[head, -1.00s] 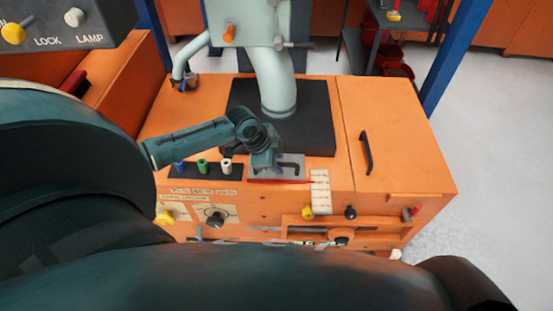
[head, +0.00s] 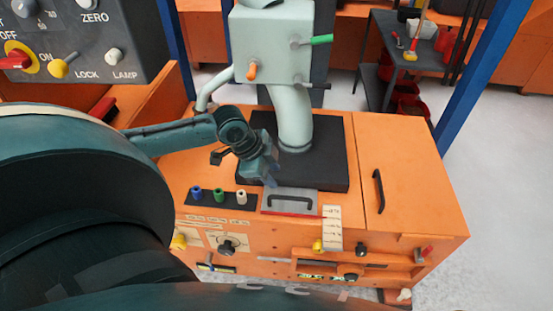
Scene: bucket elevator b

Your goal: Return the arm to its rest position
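My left arm comes in from the left. Its teal gripper (head: 270,180) points down and to the right over the front of the orange cabinet (head: 410,170). It is just above and left of a grey plate with a dark handle (head: 290,201) and looks apart from the handle. Its fingertips are small and dark, so I cannot tell whether they are open or shut. I see nothing held. My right gripper is not in view.
A pale green machine column (head: 292,110) stands on a black base (head: 330,165) behind the gripper. A grey control panel (head: 130,35) hangs at upper left. Blue posts (head: 478,80) flank the cabinet. Clear floor (head: 510,190) lies to the right.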

